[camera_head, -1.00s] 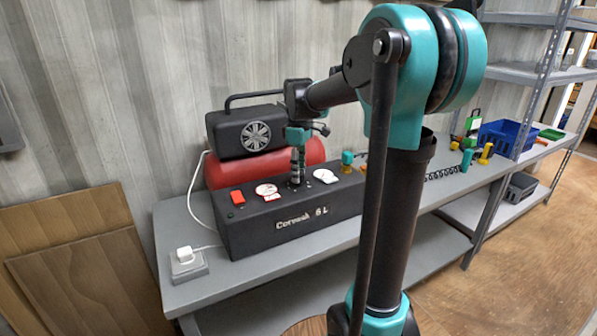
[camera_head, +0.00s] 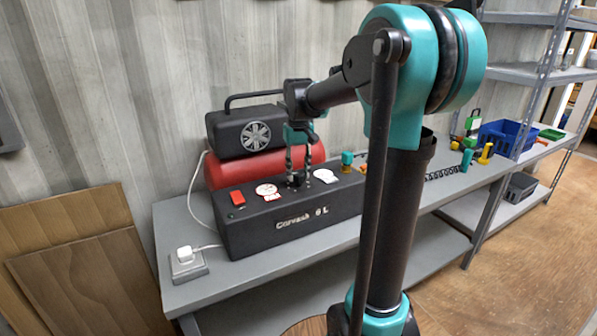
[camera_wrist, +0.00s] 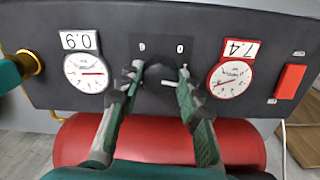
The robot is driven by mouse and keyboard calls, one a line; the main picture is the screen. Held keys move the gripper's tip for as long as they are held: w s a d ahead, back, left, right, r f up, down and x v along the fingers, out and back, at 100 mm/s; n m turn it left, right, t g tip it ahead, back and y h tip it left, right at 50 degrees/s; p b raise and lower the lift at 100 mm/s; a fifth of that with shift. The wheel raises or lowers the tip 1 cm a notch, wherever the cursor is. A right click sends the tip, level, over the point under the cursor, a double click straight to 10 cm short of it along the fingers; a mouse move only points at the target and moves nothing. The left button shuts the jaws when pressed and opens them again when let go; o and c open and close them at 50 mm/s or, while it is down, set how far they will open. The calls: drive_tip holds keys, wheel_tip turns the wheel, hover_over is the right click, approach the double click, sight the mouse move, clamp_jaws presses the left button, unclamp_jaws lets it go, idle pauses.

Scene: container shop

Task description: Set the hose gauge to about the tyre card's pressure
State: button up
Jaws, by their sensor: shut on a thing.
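The black compressor panel (camera_head: 285,222) holds a white-rimmed gauge (camera_wrist: 87,72) and a red-rimmed gauge (camera_wrist: 230,79), both upside down in the wrist view. The white one's needle points right in that picture and the red one's points left. Small number plates (camera_wrist: 82,40) sit by them; their figures are inverted and hard to read surely. A dark round knob (camera_wrist: 160,76) lies between the gauges. My gripper (camera_wrist: 162,72) is shut on the knob, a finger on either side. In the head view my gripper (camera_head: 298,184) comes down onto the panel. I cannot make out a tyre card.
A red switch (camera_wrist: 290,82) is on the panel beside the red-rimmed gauge. A red tank (camera_head: 230,172) and a black motor housing (camera_head: 232,132) stand behind. A coiled black hose (camera_head: 442,173) and a blue crate (camera_head: 503,136) lie further right on the bench.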

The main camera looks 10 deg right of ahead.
sight(298, 173)
drive_tip(key=m, duration=0.6)
drive_tip(key=shift+m, duration=0.4)
idle(0.4)
drive_tip(key=o, duration=1.2)
drive_tip(key=shift+c, duration=0.2)
wheel_tip(298, 173, up, 12)
